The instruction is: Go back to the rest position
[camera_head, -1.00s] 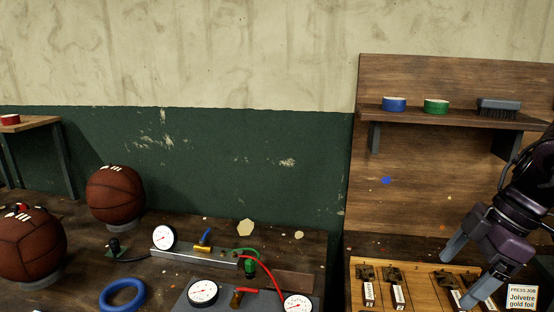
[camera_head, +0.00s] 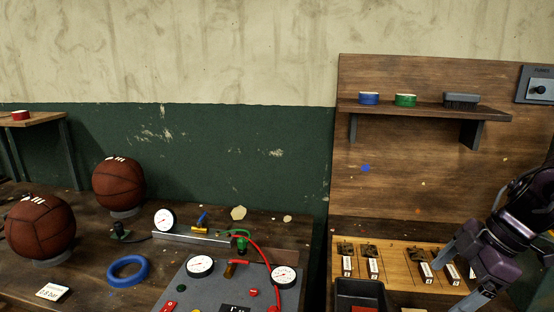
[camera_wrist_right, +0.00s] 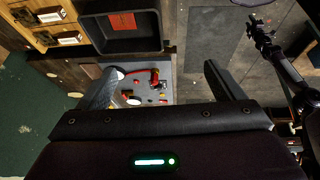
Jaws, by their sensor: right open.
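My right gripper (camera_head: 466,272) shows at the lower right of the head view, in front of the wooden board with the labelled stamps. It is open, with nothing seen between its fingers. In the right wrist view the two fingers of my right gripper (camera_wrist_right: 160,80) are spread apart, with the grey gauge panel seen beyond them. My left gripper is not in the head view. A dark arm (camera_wrist_right: 275,50) shows at the right of the wrist view; its gripper state is unclear.
Two brown leather balls (camera_head: 40,227) (camera_head: 118,185) sit on stands at the left. A blue ring (camera_head: 128,284) lies near the grey gauge panel (camera_head: 200,293). A black tray (camera_head: 347,290) is beside the stamp board (camera_head: 398,262). A wall shelf (camera_head: 430,110) holds two tape rolls and a brush.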

